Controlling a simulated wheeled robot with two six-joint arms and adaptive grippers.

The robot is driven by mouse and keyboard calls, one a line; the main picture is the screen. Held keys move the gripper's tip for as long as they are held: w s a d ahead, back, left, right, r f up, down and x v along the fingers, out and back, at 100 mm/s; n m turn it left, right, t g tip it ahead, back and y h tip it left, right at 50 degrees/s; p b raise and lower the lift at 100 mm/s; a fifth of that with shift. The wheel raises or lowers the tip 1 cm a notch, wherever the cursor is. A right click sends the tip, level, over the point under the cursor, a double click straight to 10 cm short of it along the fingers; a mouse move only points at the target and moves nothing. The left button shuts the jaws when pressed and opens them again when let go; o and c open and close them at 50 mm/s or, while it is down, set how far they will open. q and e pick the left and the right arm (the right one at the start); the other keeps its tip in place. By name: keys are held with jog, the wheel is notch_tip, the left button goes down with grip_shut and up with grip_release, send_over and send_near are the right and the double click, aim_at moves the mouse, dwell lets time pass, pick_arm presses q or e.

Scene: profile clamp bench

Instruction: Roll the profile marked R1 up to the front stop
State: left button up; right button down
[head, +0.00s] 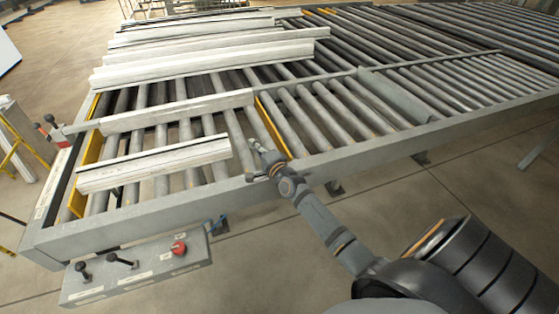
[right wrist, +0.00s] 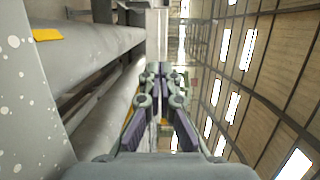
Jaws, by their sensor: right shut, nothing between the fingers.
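Two pale grey profiles lie across the rollers at the near left in the head view: the nearest profile (head: 155,165) and another (head: 178,111) just behind it. I cannot read an R1 mark on either. My right gripper (head: 264,158) is shut and empty, just right of the nearest profile's right end, over the near rail. Its closed fingers (right wrist: 160,72) also show in the right wrist view. Yellow strips stand at the left (head: 87,165) and right (head: 272,128) of this section; I cannot tell which is the front stop. My left gripper is not in view.
Several more profiles (head: 205,62) lie at the back left. The near frame rail (head: 180,207) carries a control box (head: 140,272) with black levers and a red button (head: 179,248). Bare rollers (head: 312,115) lie to the right. Rollers (right wrist: 105,105) fill the left of the wrist view.

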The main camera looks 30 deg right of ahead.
jog(key=s+p, duration=0.2)
jog(key=s, duration=1)
jog(key=shift+s, duration=0.15)
jog(key=shift+s+a+r+p, duration=0.1)
jog(key=shift+s+a+p, duration=0.05)
jog(key=shift+s+p, duration=0.2)
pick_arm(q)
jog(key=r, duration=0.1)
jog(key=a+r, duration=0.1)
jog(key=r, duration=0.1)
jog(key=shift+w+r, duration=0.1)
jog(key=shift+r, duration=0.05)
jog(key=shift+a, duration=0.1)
